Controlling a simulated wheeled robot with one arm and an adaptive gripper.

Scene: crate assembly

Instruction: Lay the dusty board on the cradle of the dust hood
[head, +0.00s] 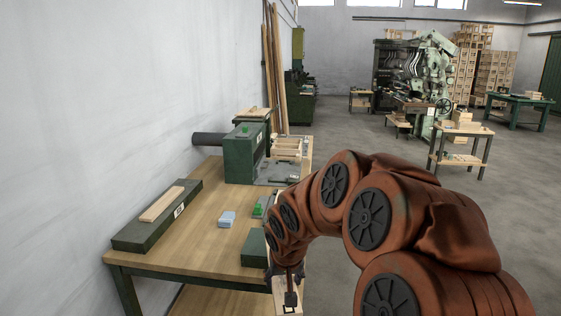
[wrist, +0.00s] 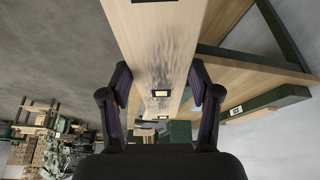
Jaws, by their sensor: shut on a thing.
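My gripper (wrist: 160,90) is shut on a pale wooden board (wrist: 155,35) in the wrist view, one finger on each side. Grey dust smudges and small dark marks show on the board's face. In the head view my gripper (head: 286,272) is low at the bench's right front edge, and part of the board (head: 283,300) shows beside and below it. The dust hood (head: 240,153) is a green box at the far end of the bench, with a dark duct at its left. A grey surface (head: 273,174) lies at its right; I cannot clearly make out the cradle.
The wooden bench (head: 195,240) stands along the wall. Open floor lies to the right.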

